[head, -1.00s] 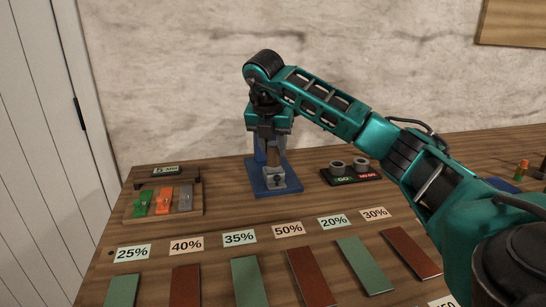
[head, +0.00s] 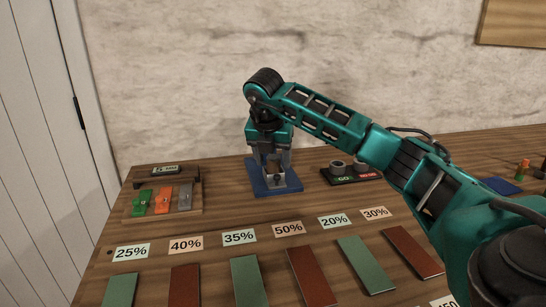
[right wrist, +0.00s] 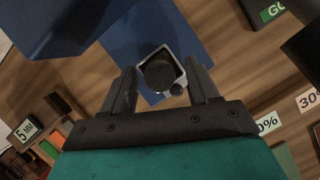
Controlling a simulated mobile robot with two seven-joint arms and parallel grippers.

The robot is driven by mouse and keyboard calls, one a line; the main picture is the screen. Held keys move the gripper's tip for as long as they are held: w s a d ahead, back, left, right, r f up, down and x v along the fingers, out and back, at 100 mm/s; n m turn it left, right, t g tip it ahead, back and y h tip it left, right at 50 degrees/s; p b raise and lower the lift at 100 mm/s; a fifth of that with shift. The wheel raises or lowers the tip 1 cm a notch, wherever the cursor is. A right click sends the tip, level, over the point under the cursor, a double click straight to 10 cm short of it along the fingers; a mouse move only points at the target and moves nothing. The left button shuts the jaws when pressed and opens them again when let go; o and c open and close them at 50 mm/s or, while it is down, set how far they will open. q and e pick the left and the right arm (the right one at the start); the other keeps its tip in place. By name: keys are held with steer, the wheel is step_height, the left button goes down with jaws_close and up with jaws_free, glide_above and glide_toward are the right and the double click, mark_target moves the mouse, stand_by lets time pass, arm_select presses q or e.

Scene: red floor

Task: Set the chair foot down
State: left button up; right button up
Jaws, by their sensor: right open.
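The blue stand (head: 262,190) sits on the table, with a small grey square holder (head: 275,181) on its base. The right wrist view shows this holder (right wrist: 181,76) from above, with a dark round piece (right wrist: 159,75) inside it, which looks like the chair foot. My right gripper (head: 274,165) points down over the stand. In the right wrist view its open fingers (right wrist: 161,82) lie on either side of the holder, with gaps visible. How far down the foot sits is hard to tell. My left gripper is out of view.
A tray (head: 134,211) with green, orange and grey pieces stands left, below a small "5 MM" display (head: 166,170). A black GO/NO-GO block (head: 345,180) stands right of the stand. Percentage labels and coloured strips line the front. A marble wall is behind.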

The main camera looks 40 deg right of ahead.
arm_select(q)
steer(key=p, duration=0.1)
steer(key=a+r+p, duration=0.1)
steer(key=p, duration=0.1)
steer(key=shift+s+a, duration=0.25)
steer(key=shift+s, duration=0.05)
arm_select(e)
steer(key=v, duration=1.2)
